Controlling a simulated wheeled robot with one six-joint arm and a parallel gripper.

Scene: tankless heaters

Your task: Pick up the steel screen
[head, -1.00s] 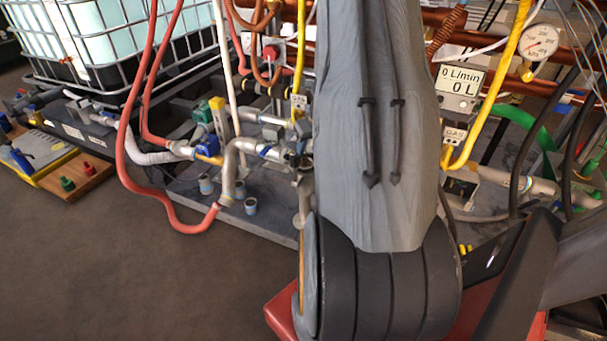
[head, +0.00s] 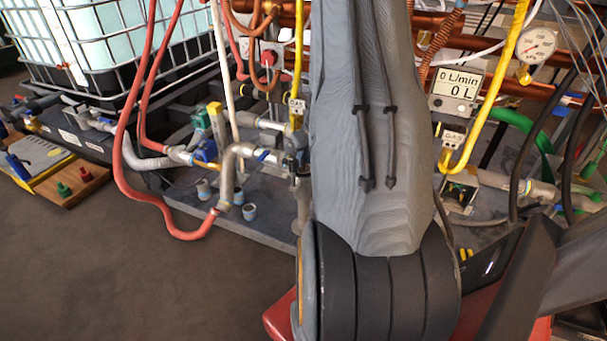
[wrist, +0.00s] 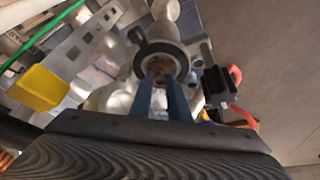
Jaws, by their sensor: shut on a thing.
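In the wrist view my gripper (wrist: 161,78) has two blue fingers reaching into the round, dark-rimmed mouth of a pale pipe fitting (wrist: 166,48). The fingers are shut on a small brownish piece between their tips, which I take to be the steel screen (wrist: 161,71). Most of it is hidden by the fingers and the rim, and its mesh cannot be made out. It still appears to be within the fitting's mouth. In the head view my own arm covers the gripper and the screen.
A yellow block (wrist: 38,89) lies left of the fitting, and a black clamp-like part (wrist: 216,84) stands close on its right. In the head view a red hose (head: 124,150) loops before the pipework. The grey floor (head: 130,270) at front left is clear.

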